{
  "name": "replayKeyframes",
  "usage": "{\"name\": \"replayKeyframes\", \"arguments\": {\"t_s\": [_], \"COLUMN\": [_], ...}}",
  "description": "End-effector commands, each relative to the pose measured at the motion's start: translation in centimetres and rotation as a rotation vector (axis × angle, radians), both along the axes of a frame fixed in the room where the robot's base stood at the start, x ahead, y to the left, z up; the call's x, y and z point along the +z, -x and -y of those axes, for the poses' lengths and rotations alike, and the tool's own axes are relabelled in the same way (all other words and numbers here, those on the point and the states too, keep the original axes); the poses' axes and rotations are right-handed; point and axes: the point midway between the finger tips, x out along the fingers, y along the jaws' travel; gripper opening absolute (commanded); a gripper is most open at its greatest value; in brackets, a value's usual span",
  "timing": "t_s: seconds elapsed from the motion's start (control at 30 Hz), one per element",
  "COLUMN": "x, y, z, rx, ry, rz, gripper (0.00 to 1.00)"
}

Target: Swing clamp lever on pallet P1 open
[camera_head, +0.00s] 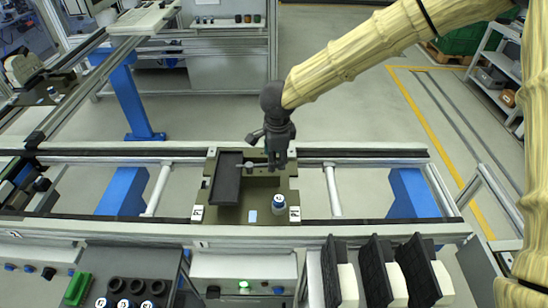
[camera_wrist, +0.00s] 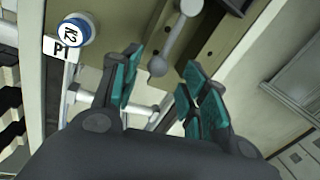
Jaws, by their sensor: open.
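Pallet P1 (camera_head: 257,208) is an olive plate on the rails in the middle of the head view; its P1 tag (camera_wrist: 61,49) reads at the left of the wrist view. The clamp lever (camera_wrist: 174,40) is a grey rod with a ball at its end, and it also shows in the head view (camera_head: 249,165), beside my gripper. My gripper (camera_wrist: 162,64) points down over the pallet's back right part.
A dark rectangular block (camera_head: 227,178) lies on the pallet's left part. A white round piece marked K2 (camera_head: 279,204) stands at its front right, also in the wrist view (camera_wrist: 75,30). Black-and-white bins (camera_head: 388,275) and a box of round pieces (camera_head: 131,290) stand in front.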

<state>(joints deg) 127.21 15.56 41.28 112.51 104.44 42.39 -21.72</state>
Motion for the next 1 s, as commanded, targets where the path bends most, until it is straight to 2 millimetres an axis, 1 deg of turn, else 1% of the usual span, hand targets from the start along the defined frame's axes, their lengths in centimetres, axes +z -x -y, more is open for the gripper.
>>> {"name": "replayKeyframes", "arguments": {"t_s": [0.1, 0.23, 0.33, 0.57, 0.6, 0.63, 0.83, 1.0], "x": [-1.1, -2.0, -2.3, -2.4, -2.4, -2.4, -2.4, -2.4], "y": [-0.3, -0.4, -0.4, -0.5, -0.5, -0.5, -0.5, -0.4], "z": [-0.1, -0.1, -0.1, -0.1, -0.1, -0.1, -0.1, -0.1], "rx": [-0.001, 0.0, 0.001, 0.0, 0.0, 0.0, 0.0, 0.0], "ry": [0.001, 0.001, 0.0, 0.0, 0.0, 0.0, 0.0, 0.0], "rz": [0.0, 0.0, 0.0, 0.001, 0.001, 0.001, 0.001, 0.0], "gripper": [0.44, 0.44, 0.44, 0.44, 0.42, 0.37, 0.01, 0.0]}}
